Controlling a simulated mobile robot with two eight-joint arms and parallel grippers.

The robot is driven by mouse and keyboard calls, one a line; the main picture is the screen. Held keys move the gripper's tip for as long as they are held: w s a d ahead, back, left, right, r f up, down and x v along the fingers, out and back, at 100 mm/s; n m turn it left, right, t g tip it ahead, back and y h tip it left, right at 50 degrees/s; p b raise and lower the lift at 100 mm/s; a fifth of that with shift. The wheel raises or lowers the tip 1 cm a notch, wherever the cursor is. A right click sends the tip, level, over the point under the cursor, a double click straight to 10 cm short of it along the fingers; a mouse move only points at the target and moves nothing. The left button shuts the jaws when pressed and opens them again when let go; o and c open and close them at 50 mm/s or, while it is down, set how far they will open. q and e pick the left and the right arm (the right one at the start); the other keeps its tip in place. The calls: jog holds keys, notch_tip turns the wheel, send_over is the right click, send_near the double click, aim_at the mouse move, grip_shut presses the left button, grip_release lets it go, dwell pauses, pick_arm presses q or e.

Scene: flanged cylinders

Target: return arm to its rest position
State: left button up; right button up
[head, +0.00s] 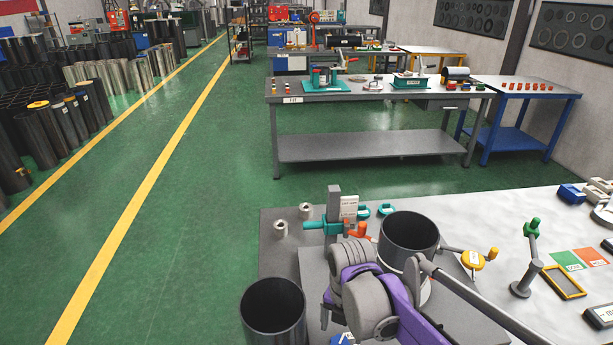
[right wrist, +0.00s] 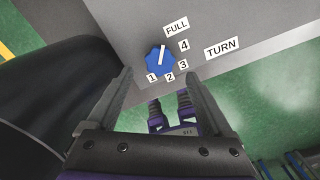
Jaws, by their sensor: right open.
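My right arm, grey and purple, reaches over the near workbench in the head view, its right gripper (head: 338,312) low at the bench's front edge and partly hidden. In the right wrist view the right gripper (right wrist: 160,80) is open, with nothing between its fingers. A blue knob (right wrist: 160,60) with a white pointer lies just beyond the fingertips, apart from them as far as I can tell. Its pointer aims up, roughly towards the FULL label. My left gripper is in neither view.
A dark open cylinder (head: 273,318) stands left of the gripper. Another dark cylinder (head: 409,232) stands upright on the workbench (head: 480,215) behind my arm. A green-handled lever (head: 531,230) and a yellow-knobbed one (head: 473,260) are to its right.

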jog(key=s+d+m+t, duration=0.2)
jog(key=s+m, duration=0.2)
jog(key=m, duration=0.6)
jog(key=s+d+f+m+t, duration=0.1)
jog(key=s+m, duration=0.3)
jog(key=m, duration=0.6)
jog(key=s+d+f+m+t, duration=0.1)
jog(key=s+d+m+t, duration=0.1)
jog(key=m, duration=0.8)
jog(key=s+d, duration=0.1)
jog(key=s, duration=0.1)
jog(key=shift+s+d+f+t, duration=0.15)
jog(key=shift+s+d+t, duration=0.15)
jog(key=shift+s+d, duration=0.05)
